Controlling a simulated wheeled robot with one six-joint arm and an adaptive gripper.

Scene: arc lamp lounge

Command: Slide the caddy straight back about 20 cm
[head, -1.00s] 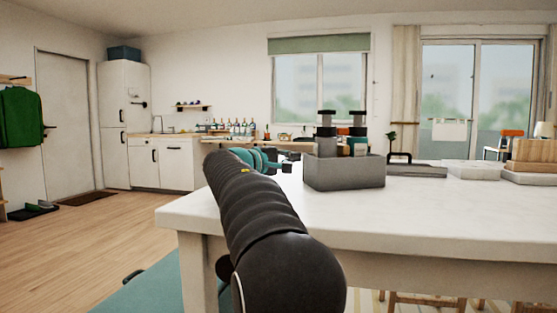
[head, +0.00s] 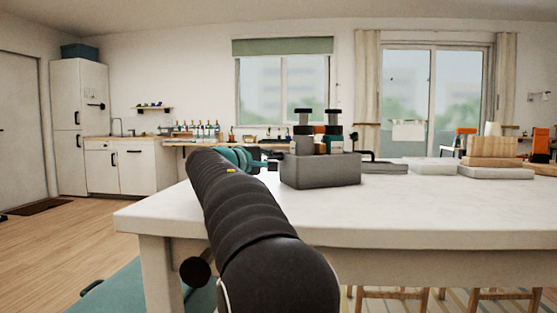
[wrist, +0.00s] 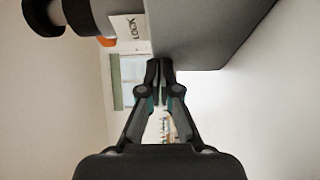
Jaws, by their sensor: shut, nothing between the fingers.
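The caddy (head: 320,171) is a grey open box on the white table (head: 420,210). Bottles or jars with dark caps stick up out of it. My gripper (head: 274,161) is at the caddy's left side in the head view, partly hidden by my arm. In the wrist view my gripper (wrist: 160,66) is shut and empty, its fingertips close beside the grey caddy wall (wrist: 205,35). I cannot tell if they touch it.
A dark flat tray (head: 384,167), a pale box (head: 434,167) and stacked wooden boxes (head: 493,152) lie right of the caddy. The front of the tabletop is clear. Stools (head: 410,300) stand under the table.

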